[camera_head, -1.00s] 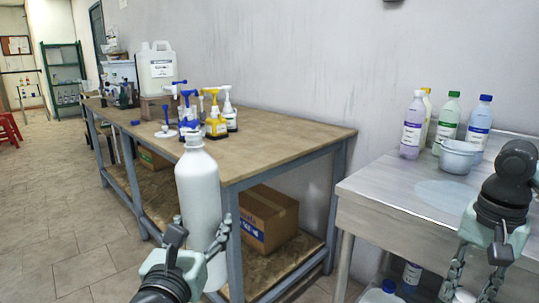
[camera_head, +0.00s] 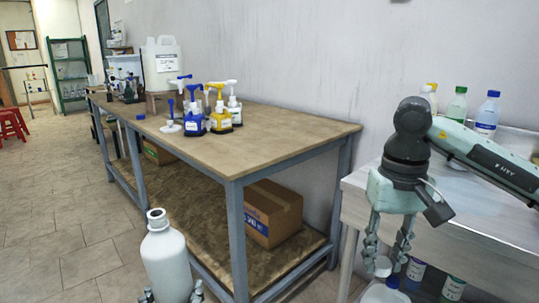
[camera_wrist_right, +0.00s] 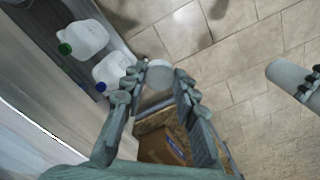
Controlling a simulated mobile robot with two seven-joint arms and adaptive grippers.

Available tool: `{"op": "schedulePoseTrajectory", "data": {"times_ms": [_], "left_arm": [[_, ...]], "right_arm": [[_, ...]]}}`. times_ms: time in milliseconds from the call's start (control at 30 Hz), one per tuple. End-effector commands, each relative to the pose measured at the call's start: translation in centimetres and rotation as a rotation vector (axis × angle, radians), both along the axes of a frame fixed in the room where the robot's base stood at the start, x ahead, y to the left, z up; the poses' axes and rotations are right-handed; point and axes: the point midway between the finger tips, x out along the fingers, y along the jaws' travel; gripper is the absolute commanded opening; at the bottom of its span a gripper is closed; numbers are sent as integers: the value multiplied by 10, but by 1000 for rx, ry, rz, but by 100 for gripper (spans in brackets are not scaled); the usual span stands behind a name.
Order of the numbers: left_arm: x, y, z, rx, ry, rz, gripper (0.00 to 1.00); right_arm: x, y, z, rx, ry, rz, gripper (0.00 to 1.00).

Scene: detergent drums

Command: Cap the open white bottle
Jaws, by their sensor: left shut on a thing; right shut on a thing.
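The white bottle (camera_head: 166,262) stands upright in the lower left of the head view, its open neck (camera_head: 157,217) uncovered. My left gripper (camera_head: 172,296) is shut around its lower body, with only the fingertips showing. The bottle also shows at the right of the wrist view (camera_wrist_right: 286,74), with my left fingers on it. My right gripper (camera_head: 384,262) is shut on a small round white cap (camera_head: 383,267), held at its fingertips in front of the metal table. The cap also shows in the wrist view (camera_wrist_right: 159,75). It is well to the right of the bottle, apart from it.
A wooden workbench (camera_head: 290,140) with pump bottles stands behind the white bottle; a cardboard box (camera_head: 272,213) is on its lower shelf. A metal table (camera_head: 365,182) with several bottles is at the right, jugs (camera_wrist_right: 85,38) below.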

Motion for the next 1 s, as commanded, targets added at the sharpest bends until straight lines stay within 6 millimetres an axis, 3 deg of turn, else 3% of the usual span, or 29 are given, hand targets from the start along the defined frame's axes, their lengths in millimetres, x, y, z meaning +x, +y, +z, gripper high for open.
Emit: {"op": "schedulePoseTrajectory", "data": {"times_ms": [267, 433, 1000], "left_arm": [[0, -3, 5, 2, -9, -15, 2], [-1, -16, 6, 6, -10, -86, 2], [-15, -112, 14, 8, -10, -581, 2]], "right_arm": [[0, 0, 0, 1, 0, -2, 21], [0, 0, 0, 1, 0, -2, 21], [0, 0, 0, 1, 0, -2, 21]]}}
